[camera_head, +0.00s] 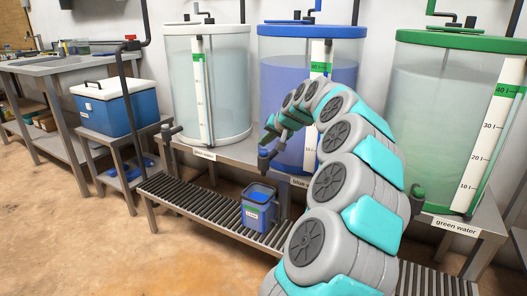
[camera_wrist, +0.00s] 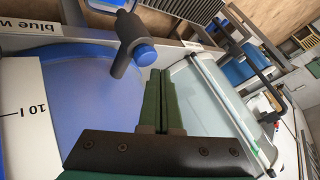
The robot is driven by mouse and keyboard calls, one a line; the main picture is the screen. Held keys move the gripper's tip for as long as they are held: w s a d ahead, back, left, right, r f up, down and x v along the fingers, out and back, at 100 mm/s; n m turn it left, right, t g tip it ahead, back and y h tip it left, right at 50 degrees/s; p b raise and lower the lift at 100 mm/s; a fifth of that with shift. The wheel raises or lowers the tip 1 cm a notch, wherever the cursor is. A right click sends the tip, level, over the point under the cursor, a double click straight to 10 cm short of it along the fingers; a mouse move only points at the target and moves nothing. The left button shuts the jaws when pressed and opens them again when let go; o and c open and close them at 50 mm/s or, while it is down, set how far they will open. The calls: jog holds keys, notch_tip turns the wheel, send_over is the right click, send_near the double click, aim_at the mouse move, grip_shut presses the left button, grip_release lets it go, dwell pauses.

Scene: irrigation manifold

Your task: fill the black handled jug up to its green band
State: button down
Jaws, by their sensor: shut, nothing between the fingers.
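A jug (camera_head: 258,209) stands upright on the roller rack below the blue tank's tap in the head view. Blue shows inside its top, and a small label with green is on its front. The blue water tank (camera_head: 284,75) has a dark tap (camera_head: 263,158) with a blue knob. The tap also shows in the wrist view (camera_wrist: 133,40), with its round blue cap. My gripper (camera_wrist: 163,76) is shut and empty, its dark green fingers close to the tap cap. I cannot tell whether they touch it. The jug is not clear in the wrist view.
A clear tank (camera_head: 208,85) labelled as another water stands left, and a green-lidded tank (camera_head: 440,115) labelled green water stands right, each with a tap. The roller rack (camera_head: 200,205) runs along the front. A blue cooler (camera_head: 118,106) sits on a side table. Floor at left is free.

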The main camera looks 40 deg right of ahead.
aim_at(265, 152)
jog(key=shift+r+p, duration=1)
jog(key=shift+r, duration=1.55)
